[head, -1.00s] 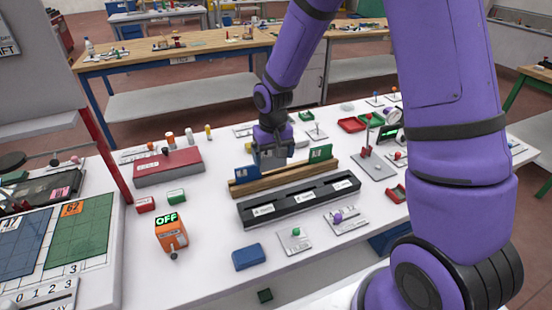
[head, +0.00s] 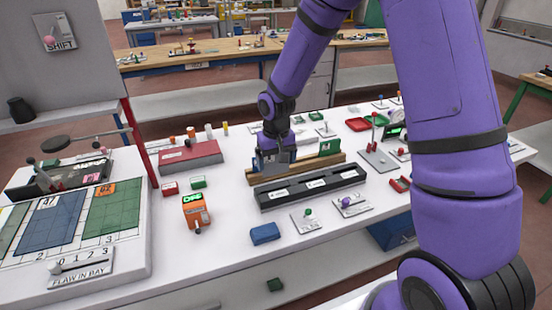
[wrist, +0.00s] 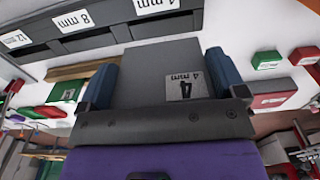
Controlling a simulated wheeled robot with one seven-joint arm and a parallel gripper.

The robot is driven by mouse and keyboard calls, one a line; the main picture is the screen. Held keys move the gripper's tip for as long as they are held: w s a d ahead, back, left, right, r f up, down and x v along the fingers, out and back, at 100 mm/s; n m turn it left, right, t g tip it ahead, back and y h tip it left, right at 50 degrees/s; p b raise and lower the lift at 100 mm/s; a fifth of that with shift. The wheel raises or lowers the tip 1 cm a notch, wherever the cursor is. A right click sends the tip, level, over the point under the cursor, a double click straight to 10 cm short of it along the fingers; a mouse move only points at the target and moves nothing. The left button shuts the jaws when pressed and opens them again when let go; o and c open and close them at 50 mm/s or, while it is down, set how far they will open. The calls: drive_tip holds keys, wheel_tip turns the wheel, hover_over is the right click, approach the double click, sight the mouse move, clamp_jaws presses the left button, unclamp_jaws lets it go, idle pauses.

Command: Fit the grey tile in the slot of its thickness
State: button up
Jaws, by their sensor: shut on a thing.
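My gripper (wrist: 165,92) is shut on the grey tile (wrist: 150,68), which sits between the two blue fingers in the wrist view and bears a white "4 mm" label. In the head view my gripper (head: 274,164) is over the left part of the wooden holder (head: 300,168). The black slotted block (head: 266,200) lies in front of it. In the wrist view this block (wrist: 112,35) shows labels of 4 mm, 8 mm and 12 mm, with the 4 mm one closest to the tile. The tile appears outside the slots.
A green tile (head: 330,147) stands in the wooden holder's right end. A red box (head: 190,157) is behind left. An orange device (head: 195,211) and a blue block (head: 265,233) are in front left. White table lies bare between them.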

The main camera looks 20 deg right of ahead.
sight(276, 184)
drive_tip(key=shift+f, duration=4.45)
drive_tip(key=shift+f, duration=0.4)
drive_tip(key=o, duration=1)
drive_tip(key=shift+r, duration=0.15)
wheel_tip(276, 184, up, 11)
drive_tip(key=shift+s+f, duration=0.15)
drive_tip(key=shift+f, duration=0.05)
